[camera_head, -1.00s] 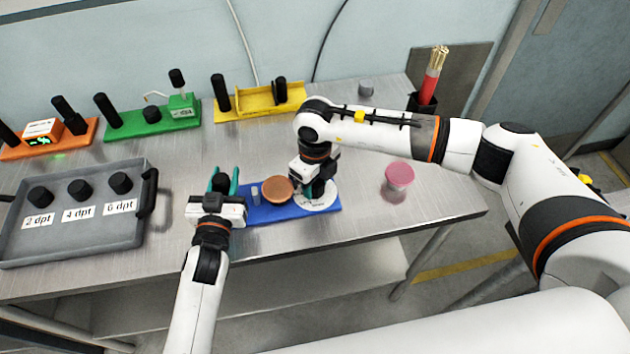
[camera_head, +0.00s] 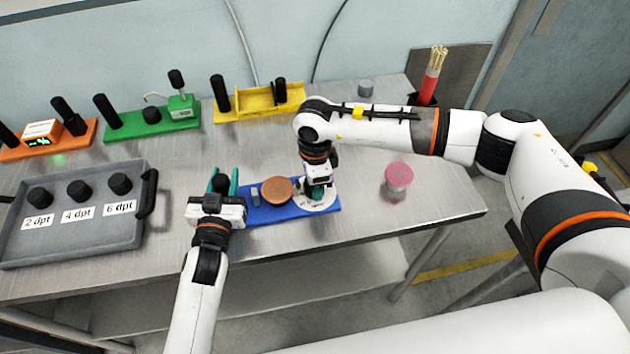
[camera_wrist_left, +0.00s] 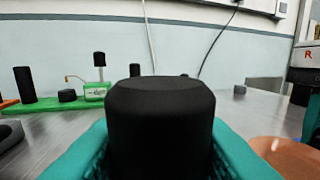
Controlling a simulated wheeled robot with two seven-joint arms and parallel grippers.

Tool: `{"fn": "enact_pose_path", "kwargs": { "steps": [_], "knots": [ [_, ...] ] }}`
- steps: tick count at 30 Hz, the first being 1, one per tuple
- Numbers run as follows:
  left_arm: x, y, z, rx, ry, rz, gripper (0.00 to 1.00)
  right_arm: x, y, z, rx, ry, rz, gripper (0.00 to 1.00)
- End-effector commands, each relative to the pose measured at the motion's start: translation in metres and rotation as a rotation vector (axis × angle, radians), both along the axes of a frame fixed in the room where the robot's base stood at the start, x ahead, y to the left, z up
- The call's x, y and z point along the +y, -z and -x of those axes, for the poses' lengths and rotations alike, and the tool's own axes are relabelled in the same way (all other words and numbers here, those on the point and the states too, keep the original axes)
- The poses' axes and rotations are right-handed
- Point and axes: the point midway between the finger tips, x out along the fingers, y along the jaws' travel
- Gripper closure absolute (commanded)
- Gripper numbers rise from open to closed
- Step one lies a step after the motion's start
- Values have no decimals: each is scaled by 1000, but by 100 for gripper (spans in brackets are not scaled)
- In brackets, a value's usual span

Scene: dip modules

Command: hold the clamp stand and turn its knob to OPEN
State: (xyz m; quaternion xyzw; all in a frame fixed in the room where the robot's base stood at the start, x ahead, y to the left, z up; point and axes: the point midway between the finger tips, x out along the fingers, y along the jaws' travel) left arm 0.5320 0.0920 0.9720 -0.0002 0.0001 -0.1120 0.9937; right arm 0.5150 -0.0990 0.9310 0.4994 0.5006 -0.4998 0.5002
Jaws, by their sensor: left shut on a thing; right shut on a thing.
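The clamp stand has a blue base (camera_head: 278,215) near the table's front edge. A black post (camera_wrist_left: 160,125) at its left end stands upright between the teal fingers of my left gripper (camera_head: 222,183), which is shut on it. A copper-coloured disc (camera_head: 277,190) and a small grey peg (camera_head: 256,197) sit in the middle of the stand. A white dial plate (camera_head: 327,204) lies at its right end. My right gripper (camera_head: 318,192) points down over the dial, shut on the knob. The knob is hidden by the gripper, and the dial's lettering is too small to read.
A grey tray (camera_head: 75,240) with several labelled black knobs stands at the left. Orange (camera_head: 85,137), green (camera_head: 125,127) and yellow (camera_head: 265,112) modules line the back. A pink-topped jar (camera_head: 398,177) stands right of the stand. The table is clear between the stand and back row.

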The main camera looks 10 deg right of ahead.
Motion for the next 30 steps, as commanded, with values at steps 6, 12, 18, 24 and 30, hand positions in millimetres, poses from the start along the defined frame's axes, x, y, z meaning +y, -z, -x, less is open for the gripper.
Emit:
{"fn": "enact_pose_path", "kwargs": {
  "steps": [6,12,18,24,30],
  "knots": [
    [1,1,0,2,-2,-3,100,0,-1,-1,-2,-123,0,82],
    [1,1,0,2,-2,-3,100,0,-1,-1,-2,-187,0,82],
    [1,1,0,3,-2,-3,100,0,-1,-1,-2,-210,0,82],
    [1,1,0,3,-2,-3,100,0,-1,-1,-2,-212,0,82],
    [1,1,0,3,-2,-3,100,0,-1,-1,-2,-212,1,53]
  ]
}}
